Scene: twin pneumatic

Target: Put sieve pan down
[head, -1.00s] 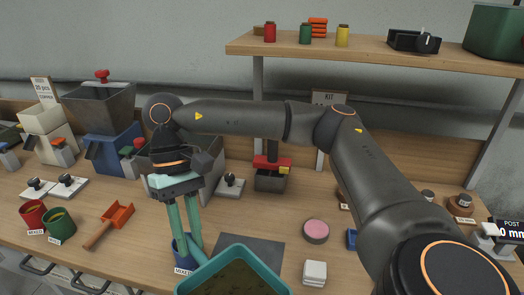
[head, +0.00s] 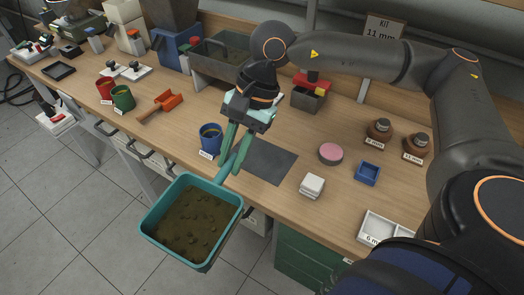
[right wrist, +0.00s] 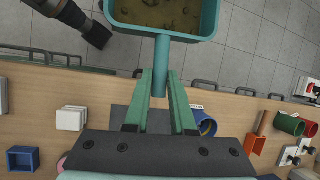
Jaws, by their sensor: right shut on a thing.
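The sieve pan (head: 152,232) is a teal square pan with brown lumpy material in it. In the head view it hangs in the air past the bench's front edge, above the floor. My right gripper (head: 230,165) is shut on its teal handle, which also shows between the fingers (right wrist: 160,78) in the right wrist view, with the pan's near wall (right wrist: 160,34) at the top. The gripper is over the front of the bench, between a blue cup and a dark grey mat (head: 268,162). My left gripper is not in view.
The blue cup (head: 210,138) stands close left of the fingers. An orange scoop (head: 165,104), red cup (head: 105,90) and green cup (head: 123,98) are farther left. White trays (head: 313,184), a pink disc (head: 331,153) and a blue tray (head: 367,172) are right. The mat looks bare.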

